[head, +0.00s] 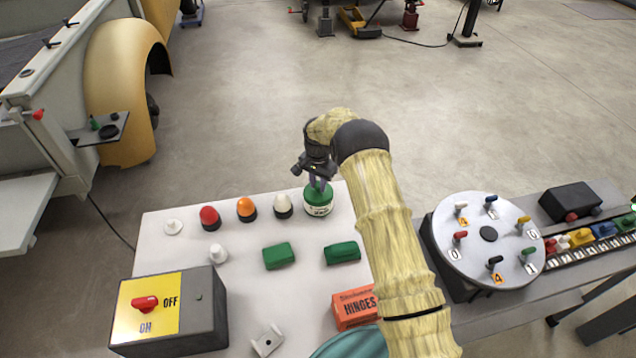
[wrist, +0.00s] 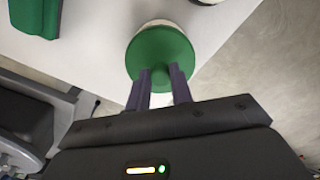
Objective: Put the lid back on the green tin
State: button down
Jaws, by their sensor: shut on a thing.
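The green tin (head: 319,209) with a white label stands upright at the back edge of the white table. My gripper (head: 318,183) is directly above it, pointing down. In the wrist view the round green lid (wrist: 160,47) lies over the tin's top, with a pale edge of the tin (wrist: 158,23) showing past it. My gripper's two dark fingers (wrist: 159,78) are shut on the lid's knob. The lid is on or very close to the tin; I cannot tell whether it is fully seated.
Red (head: 209,217), orange (head: 246,208) and white (head: 283,205) domes stand left of the tin. Two green blocks (head: 279,255) (head: 342,253), an orange hinges box (head: 356,308) and a switch box (head: 168,312) are nearer. A round dial (head: 480,262) stands right.

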dwell(0.8)
jog(key=c, duration=0.7)
grip_release()
jog(key=shift+r+p, duration=1.6)
jog(key=shift+r, duration=1.9)
grip_shut()
